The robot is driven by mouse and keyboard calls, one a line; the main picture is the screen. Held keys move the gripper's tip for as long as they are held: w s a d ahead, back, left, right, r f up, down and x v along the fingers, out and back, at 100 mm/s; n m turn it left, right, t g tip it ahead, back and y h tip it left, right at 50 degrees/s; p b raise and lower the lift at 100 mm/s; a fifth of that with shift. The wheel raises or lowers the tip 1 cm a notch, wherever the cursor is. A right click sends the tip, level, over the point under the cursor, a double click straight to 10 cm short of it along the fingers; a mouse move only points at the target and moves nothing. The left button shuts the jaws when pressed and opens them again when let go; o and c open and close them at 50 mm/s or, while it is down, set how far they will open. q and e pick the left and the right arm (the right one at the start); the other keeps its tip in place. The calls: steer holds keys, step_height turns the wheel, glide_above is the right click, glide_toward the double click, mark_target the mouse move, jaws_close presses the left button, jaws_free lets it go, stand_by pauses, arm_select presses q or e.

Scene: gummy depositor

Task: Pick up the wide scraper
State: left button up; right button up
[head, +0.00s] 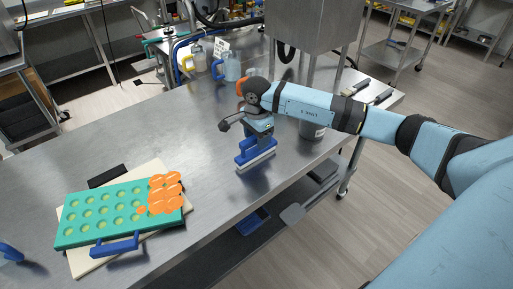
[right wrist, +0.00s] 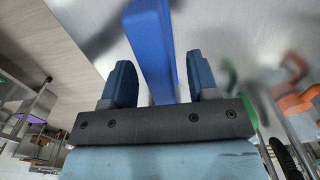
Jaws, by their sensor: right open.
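The wide scraper (head: 256,160), with a blue handle and a pale bottom edge, stands on the steel table below my right gripper (head: 258,130). In the right wrist view, the scraper's blue handle (right wrist: 152,45) lies between the two spread fingers of the right gripper (right wrist: 160,82). Gaps show on both sides of the handle, so the fingers do not appear to touch it. The gripper hides the top of the scraper in the head view. My left gripper is not in view.
A green mold tray (head: 78,228) with orange pieces lies on a pale board at the left. A grey container (head: 312,132) stands right of the scraper, under my forearm. Jugs (head: 228,68) stand at the back beside a steel machine (head: 312,25). Clear table surrounds the scraper's left side.

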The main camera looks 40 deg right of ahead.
jaws_close()
steer(key=shift+r, duration=0.15)
step_height(320, 180, up, 20)
steer(key=b, duration=0.1)
stand_by(0.4)
steer(key=c, duration=0.8)
jaws_free()
jaws_close()
steer(key=shift+a+f, duration=0.1)
steer(key=shift+f, duration=0.1)
